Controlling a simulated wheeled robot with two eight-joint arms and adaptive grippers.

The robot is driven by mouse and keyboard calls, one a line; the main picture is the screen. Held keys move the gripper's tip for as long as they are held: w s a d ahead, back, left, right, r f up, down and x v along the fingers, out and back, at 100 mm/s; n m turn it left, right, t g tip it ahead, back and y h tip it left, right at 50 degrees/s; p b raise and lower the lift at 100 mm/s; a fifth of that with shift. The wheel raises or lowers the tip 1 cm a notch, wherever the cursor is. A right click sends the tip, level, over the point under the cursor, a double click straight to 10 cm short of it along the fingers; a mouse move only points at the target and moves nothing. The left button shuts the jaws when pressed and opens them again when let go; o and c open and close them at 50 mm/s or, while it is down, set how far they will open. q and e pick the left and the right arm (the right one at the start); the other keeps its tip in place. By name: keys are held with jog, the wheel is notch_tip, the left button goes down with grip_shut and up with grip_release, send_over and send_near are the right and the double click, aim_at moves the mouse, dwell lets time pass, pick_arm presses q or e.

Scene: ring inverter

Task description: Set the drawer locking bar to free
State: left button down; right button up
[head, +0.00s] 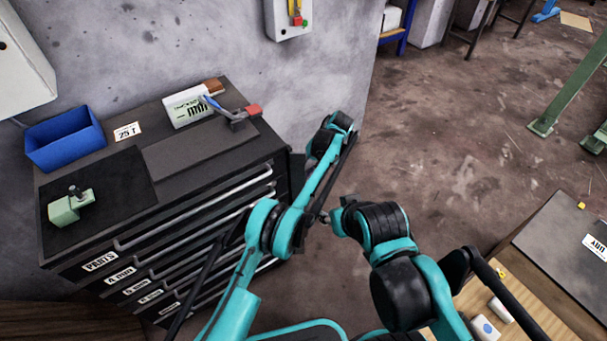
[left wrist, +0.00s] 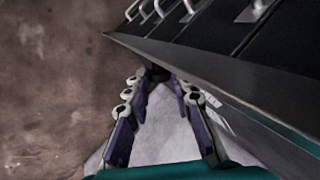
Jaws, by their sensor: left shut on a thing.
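The dark drawer cabinet (head: 215,205) stands against the wall, with labelled drawer fronts and long pale handles. My left arm reaches past its right front corner. In the left wrist view my left gripper (left wrist: 157,78) is shut on a small dark thing between its fingertips, beside the cabinet's dark edge (left wrist: 235,78). The thing is probably part of the locking bar, but it is too dark and covered to make out its shape or position. In the head view the left fingers are hidden by my arm and wrist. My right gripper cannot be made out.
On the cabinet top are a blue bin (head: 65,143), a green device (head: 70,207), a white labelled box (head: 187,106) and a red-ended tool (head: 240,118). A workbench (head: 565,235) stands at right. The floor (head: 455,130) beyond my arms is open.

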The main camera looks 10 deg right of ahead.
pick_arm(q)
jog(key=c, duration=1.6)
grip_release()
